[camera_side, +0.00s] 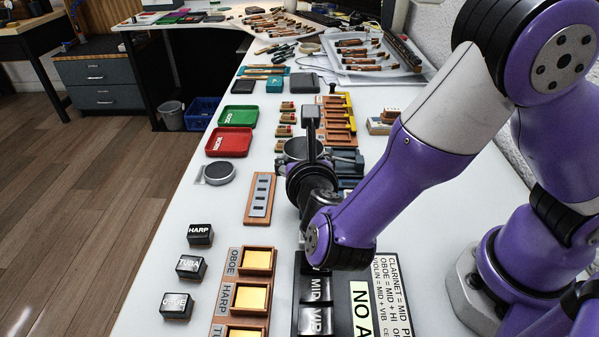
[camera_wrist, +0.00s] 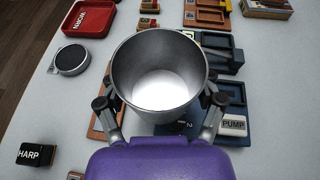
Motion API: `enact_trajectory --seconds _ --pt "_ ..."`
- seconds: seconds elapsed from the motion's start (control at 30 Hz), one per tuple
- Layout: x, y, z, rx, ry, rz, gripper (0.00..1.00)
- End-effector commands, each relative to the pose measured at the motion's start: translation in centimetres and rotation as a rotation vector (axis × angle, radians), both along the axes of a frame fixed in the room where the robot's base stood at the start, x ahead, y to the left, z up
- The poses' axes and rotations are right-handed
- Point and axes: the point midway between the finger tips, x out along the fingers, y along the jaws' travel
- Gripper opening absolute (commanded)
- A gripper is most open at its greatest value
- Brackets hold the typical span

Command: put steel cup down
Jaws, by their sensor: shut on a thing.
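The steel cup (camera_wrist: 160,75) is a grey metal cup with an open top and a bright, empty-looking inside. It stands upright between the fingers of my gripper (camera_wrist: 162,112) in the wrist view. The two fingers press on its sides, so my gripper is shut on it. In the side view only the cup's rim (camera_side: 300,147) shows past my wrist, and my arm hides much of the rest. The cup is over the area between a wooden strip and a dark blue tray. I cannot tell whether its base touches anything.
A wooden strip with grey squares (camera_side: 261,197) lies left of my gripper. The blue tray with a PUMP label (camera_wrist: 233,124) is at right. A round grey disc (camera_side: 220,172), red tray (camera_side: 229,142) and green tray (camera_side: 239,116) lie further left. Black HARP block (camera_side: 200,234) stands nearer. Bare white table lies between them.

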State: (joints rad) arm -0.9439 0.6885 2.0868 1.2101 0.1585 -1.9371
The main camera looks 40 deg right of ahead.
Motion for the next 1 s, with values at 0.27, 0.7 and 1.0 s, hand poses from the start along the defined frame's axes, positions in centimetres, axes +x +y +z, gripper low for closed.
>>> enact_trajectory --seconds 0.27,0.7,1.0 --pt "9.0 9.9 -0.1 0.009 -0.009 0.436 0.25" --pt "11.8 13.5 -3.3 0.002 -0.001 0.595 0.25" --pt "11.8 13.5 -7.1 0.003 -0.002 0.593 0.25"
